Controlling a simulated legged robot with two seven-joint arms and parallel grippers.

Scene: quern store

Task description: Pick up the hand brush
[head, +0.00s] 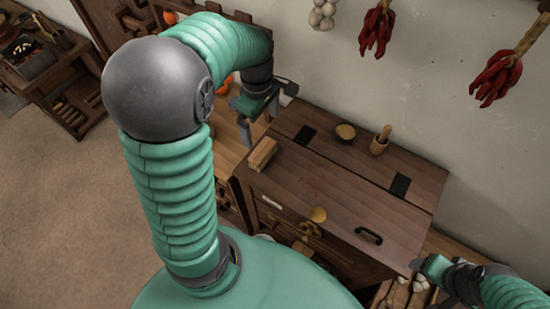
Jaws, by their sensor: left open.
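A small light-wood block, which looks like the hand brush (262,153), lies at the left end of the dark wooden chest's lid (325,185). Its bristles cannot be made out. My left gripper (258,122) is open and empty, just above and behind the block, apart from it. My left arm hides part of the wall and shelf behind. My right gripper (424,267) is at the chest's front right corner; its fingers are too unclear to tell.
On the lid are a small bowl (345,132), a mortar with pestle (379,143), a yellow round piece (319,214) and a black handle (369,236). Dried chillies (377,30) and garlic (322,14) hang on the wall. A wooden workbench (60,75) stands far left.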

